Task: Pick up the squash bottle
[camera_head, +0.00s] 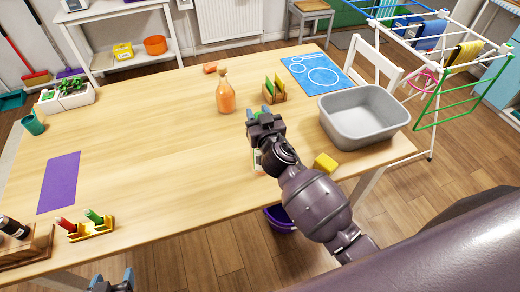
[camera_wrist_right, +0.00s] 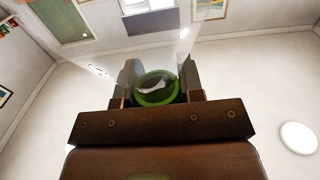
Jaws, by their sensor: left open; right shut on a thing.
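An orange bottle (camera_head: 226,95), which looks like the squash bottle, stands upright on the wooden table, with nothing touching it. My right gripper (camera_head: 262,113) is to the right of the bottle and nearer to me, apart from it. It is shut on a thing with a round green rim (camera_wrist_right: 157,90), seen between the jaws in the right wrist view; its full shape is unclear. A small pale thing (camera_head: 257,161) shows beside my right wrist, mostly hidden. My left gripper (camera_head: 112,279) is open at the bottom edge, only partly in view, far from the bottle.
On the table (camera_head: 160,150) are a grey basin (camera_head: 364,138), a yellow block (camera_head: 325,163), a small wooden holder (camera_head: 274,95), a blue mat (camera_head: 316,74), a purple mat (camera_head: 59,183) and a yellow rack (camera_head: 91,230). The table's middle left is clear. A drying rack (camera_head: 440,70) stands at right.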

